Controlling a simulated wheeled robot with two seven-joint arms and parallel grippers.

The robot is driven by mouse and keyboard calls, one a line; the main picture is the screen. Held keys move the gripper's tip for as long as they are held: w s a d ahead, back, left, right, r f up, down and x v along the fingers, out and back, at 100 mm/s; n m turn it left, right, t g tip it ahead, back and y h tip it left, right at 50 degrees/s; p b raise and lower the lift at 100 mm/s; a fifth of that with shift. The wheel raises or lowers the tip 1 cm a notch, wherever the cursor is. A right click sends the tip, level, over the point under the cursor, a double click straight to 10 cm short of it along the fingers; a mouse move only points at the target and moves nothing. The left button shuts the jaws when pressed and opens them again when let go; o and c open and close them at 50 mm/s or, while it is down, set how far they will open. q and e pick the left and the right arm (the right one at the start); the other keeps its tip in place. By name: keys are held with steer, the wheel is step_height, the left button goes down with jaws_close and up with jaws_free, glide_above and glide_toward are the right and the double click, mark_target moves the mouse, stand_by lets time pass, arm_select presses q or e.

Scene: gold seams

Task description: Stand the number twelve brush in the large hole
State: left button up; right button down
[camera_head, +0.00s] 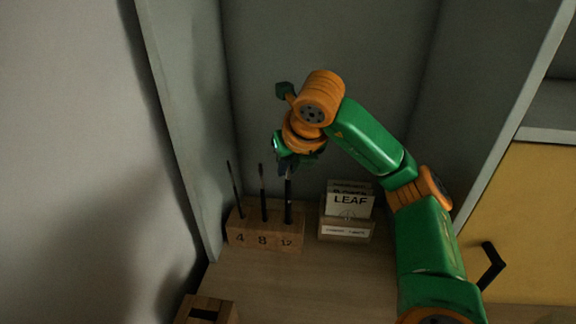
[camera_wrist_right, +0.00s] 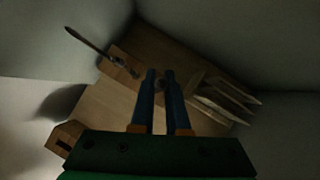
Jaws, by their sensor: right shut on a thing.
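A wooden block (camera_head: 265,232) stands at the back left of the shelf, marked 4, 8 and 12 on its front. It also shows in the right wrist view (camera_wrist_right: 120,66). Two thin dark brushes stand up at the 4 and the 8. The number twelve brush (camera_head: 288,205) is upright above the 12, its lower end at the block's top. I cannot tell how deep it sits in the hole. My right gripper (camera_head: 287,170) is shut on its upper part. In the right wrist view the two fingers (camera_wrist_right: 160,76) point down, close together. My left gripper is not in view.
A wooden card holder (camera_head: 346,233) with a LEAF card stands right of the block. A small wooden box with a dark slot (camera_head: 207,311) is at the front left. Grey walls close in behind and at the left. The wooden surface (camera_head: 290,285) in front is clear.

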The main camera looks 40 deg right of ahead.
steer(key=shift+f+b, duration=0.75)
steer(key=shift+f, duration=0.3)
steer(key=shift+f+b, duration=0.35)
steer(key=c, duration=0.8)
jaws_free()
steer(key=shift+c, duration=0.2)
